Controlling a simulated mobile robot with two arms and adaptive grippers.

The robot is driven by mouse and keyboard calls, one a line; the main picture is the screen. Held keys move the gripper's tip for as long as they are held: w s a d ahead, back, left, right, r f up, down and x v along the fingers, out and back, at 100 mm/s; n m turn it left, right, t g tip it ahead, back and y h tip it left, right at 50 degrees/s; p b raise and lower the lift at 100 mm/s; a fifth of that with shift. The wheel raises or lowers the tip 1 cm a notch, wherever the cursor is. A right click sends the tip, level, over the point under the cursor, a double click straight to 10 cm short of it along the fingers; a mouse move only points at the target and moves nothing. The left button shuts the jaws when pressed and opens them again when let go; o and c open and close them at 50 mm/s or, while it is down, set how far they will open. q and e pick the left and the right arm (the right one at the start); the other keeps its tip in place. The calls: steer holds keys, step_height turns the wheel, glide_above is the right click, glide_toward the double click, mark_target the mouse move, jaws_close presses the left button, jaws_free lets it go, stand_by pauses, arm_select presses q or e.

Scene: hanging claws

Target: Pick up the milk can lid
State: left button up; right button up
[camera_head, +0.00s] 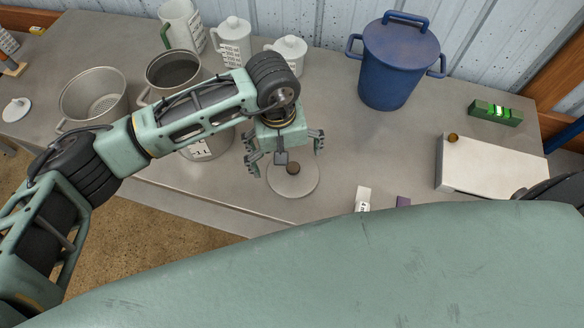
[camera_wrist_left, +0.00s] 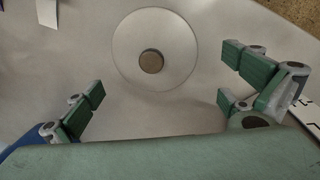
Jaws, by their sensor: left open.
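The milk can lid (camera_head: 293,184) is a pale grey disc with a small round brown knob at its centre. It lies flat on the grey table near its front edge. In the left wrist view the lid (camera_wrist_left: 150,50) shows whole, ahead of and between the fingers. My left gripper (camera_head: 284,150) is above the lid, fingers pointing down and spread open, apart from the knob. In the left wrist view the open green fingers of my left gripper (camera_wrist_left: 160,85) stand to either side with nothing between them. My right gripper is not in view.
A metal pot (camera_head: 172,72) stands behind my left arm and a colander (camera_head: 93,97) at the left. White jugs (camera_head: 234,42) stand at the back. A blue lidded can (camera_head: 394,65) stands right of centre. A white box (camera_head: 490,168) and green item (camera_head: 495,113) are at the right.

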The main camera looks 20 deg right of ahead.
mark_target(288, 168)
arm_select(q)
steer(key=f, duration=0.1)
steer(key=f+p, duration=0.1)
steer(key=f, duration=0.1)
steer(key=f+p, duration=0.1)
steer(key=f, duration=0.1)
steer(key=shift+s+d+f, duration=0.1)
steer(key=shift+s+f, duration=0.1)
steer(key=shift+s, duration=0.2)
steer(key=shift+f, duration=0.45)
steer(key=c, duration=0.9)
steer(key=shift+s+f, duration=0.1)
steer(key=c, duration=0.4)
steer(key=shift+c, duration=0.2)
